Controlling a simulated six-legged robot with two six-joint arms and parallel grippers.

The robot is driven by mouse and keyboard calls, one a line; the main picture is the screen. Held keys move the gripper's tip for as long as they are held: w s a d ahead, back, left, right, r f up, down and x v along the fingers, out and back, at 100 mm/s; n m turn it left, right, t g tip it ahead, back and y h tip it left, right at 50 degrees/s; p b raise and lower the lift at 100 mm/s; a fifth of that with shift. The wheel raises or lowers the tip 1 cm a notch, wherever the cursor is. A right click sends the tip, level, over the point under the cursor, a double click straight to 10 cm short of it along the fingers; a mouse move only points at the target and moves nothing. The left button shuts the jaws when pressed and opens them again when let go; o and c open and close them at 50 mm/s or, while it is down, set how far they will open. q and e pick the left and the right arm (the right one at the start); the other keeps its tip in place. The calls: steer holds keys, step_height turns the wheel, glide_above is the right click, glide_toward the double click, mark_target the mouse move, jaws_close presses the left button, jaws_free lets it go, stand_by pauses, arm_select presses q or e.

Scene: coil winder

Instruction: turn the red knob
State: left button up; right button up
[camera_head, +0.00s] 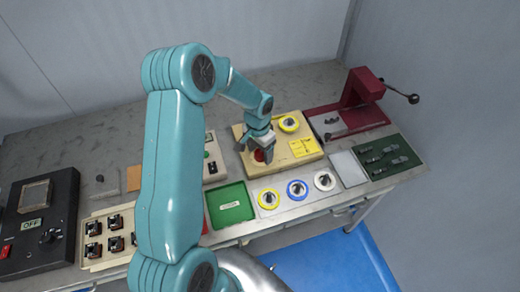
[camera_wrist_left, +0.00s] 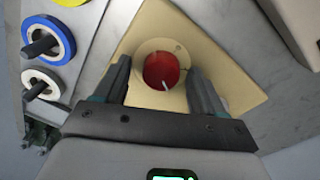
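The red knob (camera_head: 259,155) sits on the tan winder base (camera_head: 284,161) on the bench, partly hidden by my gripper in the head view. In the left wrist view the red knob (camera_wrist_left: 162,70) is round, with a pale mark on it, inside a tan ring. My left gripper (camera_head: 255,146) is over the knob, pointing down. In the wrist view its fingers (camera_wrist_left: 160,82) are apart, one on each side of the knob, with gaps between them and the knob. My right gripper is in neither view.
Yellow, blue (camera_head: 297,189) and white spools lie in front. A green tray (camera_head: 230,205) is at front left of the base. A dark red press (camera_head: 358,104) with a lever stands right. A black OFF box (camera_head: 41,222) is far left.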

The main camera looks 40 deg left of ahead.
arm_select(q)
steer(key=shift+a+f, duration=0.1)
steer(key=shift+a, duration=0.05)
steer(key=c, duration=0.9)
steer(key=shift+w, duration=0.1)
